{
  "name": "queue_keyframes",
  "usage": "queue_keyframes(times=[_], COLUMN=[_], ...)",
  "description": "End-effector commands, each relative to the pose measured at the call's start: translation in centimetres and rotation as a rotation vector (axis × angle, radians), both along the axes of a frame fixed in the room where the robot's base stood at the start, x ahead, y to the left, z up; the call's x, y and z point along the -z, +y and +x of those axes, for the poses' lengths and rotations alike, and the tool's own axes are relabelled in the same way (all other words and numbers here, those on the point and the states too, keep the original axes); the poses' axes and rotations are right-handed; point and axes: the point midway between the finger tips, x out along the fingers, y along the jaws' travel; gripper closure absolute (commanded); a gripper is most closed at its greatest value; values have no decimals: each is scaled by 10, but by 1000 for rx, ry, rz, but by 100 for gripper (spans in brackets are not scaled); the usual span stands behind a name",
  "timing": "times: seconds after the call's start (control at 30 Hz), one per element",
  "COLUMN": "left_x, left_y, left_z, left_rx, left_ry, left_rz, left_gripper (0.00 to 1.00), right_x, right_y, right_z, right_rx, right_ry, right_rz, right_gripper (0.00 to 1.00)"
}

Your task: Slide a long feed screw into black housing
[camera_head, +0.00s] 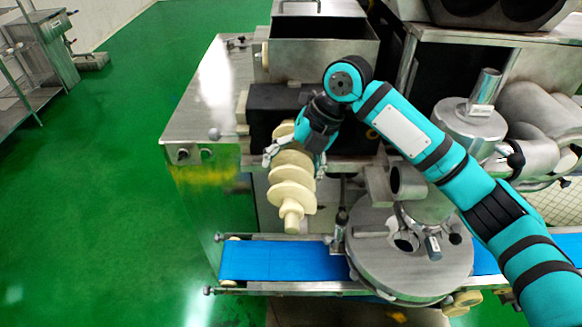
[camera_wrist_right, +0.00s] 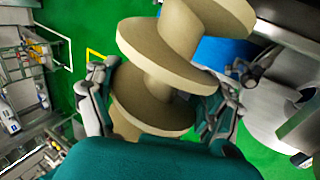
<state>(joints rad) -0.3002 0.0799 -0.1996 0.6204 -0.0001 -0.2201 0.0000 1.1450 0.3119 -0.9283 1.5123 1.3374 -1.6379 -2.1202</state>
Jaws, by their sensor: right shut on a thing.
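The cream feed screw (camera_head: 292,188), with wide spiral flights, is in the middle of the head view. Its narrow end points down toward the front, above the blue belt, and its upper end meets the black housing (camera_head: 268,98). I cannot tell how far it sits inside the housing. My right gripper (camera_head: 295,160) is shut around the screw near its upper part, just in front of the housing. In the right wrist view, the fingers stand on both sides of the screw (camera_wrist_right: 165,65). My left gripper is in neither view.
A steel hopper (camera_head: 320,58) stands behind the housing. A blue conveyor belt (camera_head: 270,261) runs below the screw, with a round steel disc unit (camera_head: 415,265) to its right. Open green floor (camera_head: 100,180) lies to the left.

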Motion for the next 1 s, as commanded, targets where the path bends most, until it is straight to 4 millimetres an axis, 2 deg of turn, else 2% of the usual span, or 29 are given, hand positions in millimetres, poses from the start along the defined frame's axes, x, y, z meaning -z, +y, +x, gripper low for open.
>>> queue_keyframes(times=[1.0], left_x=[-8], left_y=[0], left_z=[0], left_rx=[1], left_ry=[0], left_rz=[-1], left_gripper=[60], right_x=[-3], right_y=[1], right_z=[70], right_rx=[0], right_ry=[-3], right_rz=[3], right_gripper=[73])
